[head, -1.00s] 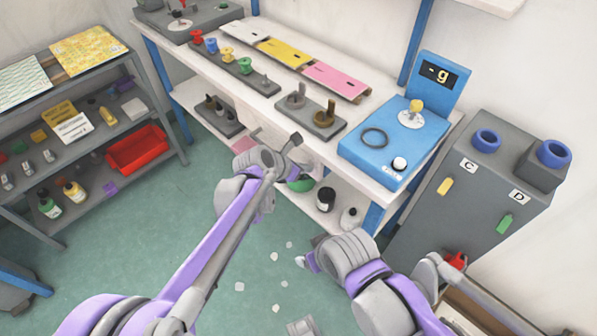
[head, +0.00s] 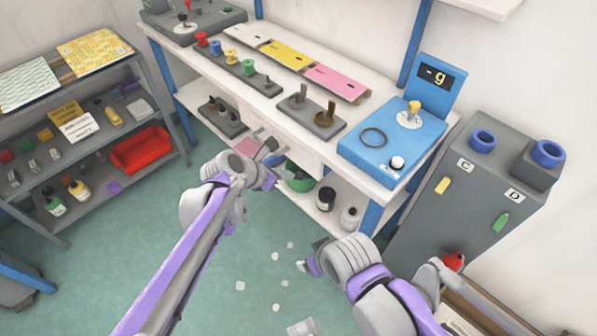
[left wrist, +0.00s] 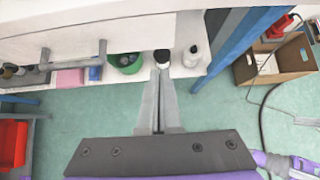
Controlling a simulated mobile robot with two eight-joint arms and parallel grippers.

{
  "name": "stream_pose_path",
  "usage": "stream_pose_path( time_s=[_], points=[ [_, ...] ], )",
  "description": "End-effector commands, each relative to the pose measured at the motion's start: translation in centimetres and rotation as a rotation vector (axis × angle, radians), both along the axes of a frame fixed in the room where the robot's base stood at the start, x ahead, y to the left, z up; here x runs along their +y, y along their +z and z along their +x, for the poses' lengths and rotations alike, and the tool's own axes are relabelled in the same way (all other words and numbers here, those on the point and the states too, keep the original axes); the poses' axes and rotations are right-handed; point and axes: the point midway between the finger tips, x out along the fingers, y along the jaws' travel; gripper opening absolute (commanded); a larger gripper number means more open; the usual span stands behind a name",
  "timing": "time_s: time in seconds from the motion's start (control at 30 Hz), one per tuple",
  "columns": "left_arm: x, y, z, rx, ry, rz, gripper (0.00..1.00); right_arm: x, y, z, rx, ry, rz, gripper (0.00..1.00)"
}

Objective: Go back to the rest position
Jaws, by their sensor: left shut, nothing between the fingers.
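My left gripper (head: 280,156) is in front of the workbench, beside the grey drawer handle (head: 266,143) under the bench top. In the left wrist view its fingers (left wrist: 161,100) are together and empty, with the handle (left wrist: 72,62) apart from them to the left. The fingertips overlap a dark-capped bottle on the lower shelf in that view; contact cannot be told. My right gripper (head: 310,266) is low over the floor at the lower middle of the head view. Its fingers are too small and turned to tell whether they are open.
The workbench (head: 290,83) carries spools, coloured plates and a blue scale (head: 385,148). A green bowl (head: 300,182) and bottles stand on its lower shelf. A grey cabinet (head: 455,215) is at right, a shelf rack with a red bin (head: 142,150) at left. Scraps lie on the floor.

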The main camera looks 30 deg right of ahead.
Motion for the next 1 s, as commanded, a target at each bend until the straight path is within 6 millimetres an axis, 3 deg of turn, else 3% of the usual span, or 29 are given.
stream_pose_path(
  time_s=[0.23, 0.57, 0.67, 0.77, 1.0],
  points=[
    [2.7, 2.8, -0.8, 0.0, 0.001, 0.001, 0.0, 0.0, 0.6, 0.0, -0.002, 0.0, 0.0, 0.77],
    [3.3, 3.3, -1.1, -0.001, -0.001, 0.002, 0.0, 0.0, 0.7, 0.0, -0.002, 0.0, 0.0, 0.77],
    [4.3, 3.8, -1.2, -0.033, -0.022, 0.024, 0.0, 0.0, 1.0, 0.0, -0.003, 0.0, 0.0, 0.77],
    [7.4, 5.1, -2.0, -0.139, -0.096, 0.1, 0.0, 0.0, 2.0, 0.1, -0.007, 0.0, 0.0, 0.77],
    [20.3, 8.6, -7.0, -0.542, -0.509, 0.492, 0.0, 0.0, 6.0, 0.5, -0.019, 0.0, 0.0, 0.77]
  ],
)
